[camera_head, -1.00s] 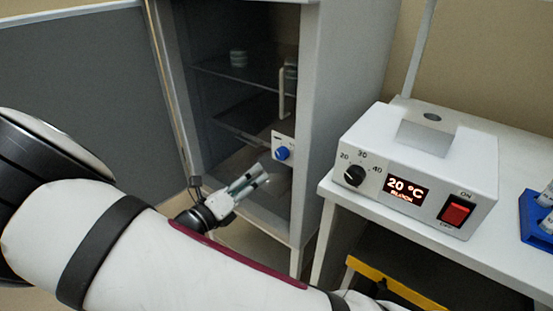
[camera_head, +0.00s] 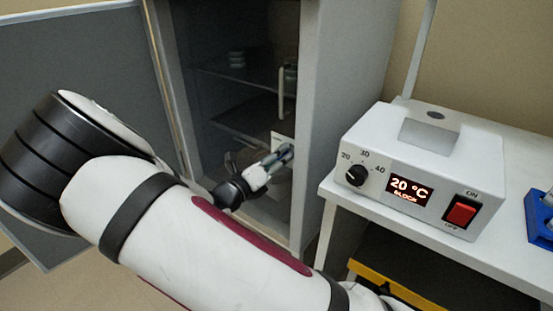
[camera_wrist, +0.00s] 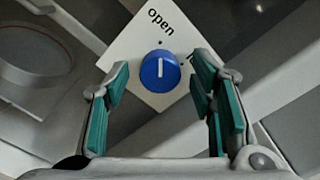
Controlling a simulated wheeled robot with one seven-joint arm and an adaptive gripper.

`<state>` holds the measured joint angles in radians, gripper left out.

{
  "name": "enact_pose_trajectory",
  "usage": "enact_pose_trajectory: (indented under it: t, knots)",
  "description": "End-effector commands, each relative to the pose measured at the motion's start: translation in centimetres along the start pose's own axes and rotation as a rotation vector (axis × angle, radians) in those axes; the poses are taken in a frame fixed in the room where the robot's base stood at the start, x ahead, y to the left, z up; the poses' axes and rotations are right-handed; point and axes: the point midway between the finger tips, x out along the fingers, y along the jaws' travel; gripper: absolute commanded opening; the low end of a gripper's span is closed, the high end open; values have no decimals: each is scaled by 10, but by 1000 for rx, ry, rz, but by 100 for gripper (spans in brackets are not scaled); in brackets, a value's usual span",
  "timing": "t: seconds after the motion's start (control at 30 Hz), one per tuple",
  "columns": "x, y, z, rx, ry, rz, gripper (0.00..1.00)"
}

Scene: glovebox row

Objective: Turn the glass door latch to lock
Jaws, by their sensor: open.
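The latch is a round blue knob (camera_wrist: 160,72) with a white pointer line, on a white plate (camera_wrist: 150,25) marked "open". In the wrist view the pointer line stands near vertical in the picture, and the plate looks tilted. My gripper (camera_wrist: 165,85) is open, its teal-padded fingers to the left and right of the knob, with a gap on each side. In the head view my gripper (camera_head: 287,152) is at the plate and hides the knob. The glass door (camera_head: 235,110) of the grey cabinet stands behind it, with a pale vertical handle (camera_head: 288,90) above.
To the right, a white heater block (camera_head: 420,165) reading 20 °C stands on a white bench (camera_head: 420,235). A blue rack (camera_head: 541,215) is at the far right edge. A grey panel (camera_head: 75,80) is at the left.

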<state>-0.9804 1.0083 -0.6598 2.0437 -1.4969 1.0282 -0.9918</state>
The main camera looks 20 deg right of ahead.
Motion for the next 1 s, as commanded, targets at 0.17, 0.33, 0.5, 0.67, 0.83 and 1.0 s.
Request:
enact_pose_trajectory:
  t: [0.17,0.33,0.5,0.67,0.83,1.0]
  knots:
    - [0,0,0,0,0,0,21]
    - [0,0,0,0,0,0,2]
    - [0,0,0,11,0,0,3]
    - [0,-1,0,58,1,-1,3]
    - [0,-2,0,158,1,-1,3]
    - [0,-2,0,305,1,-1,3]
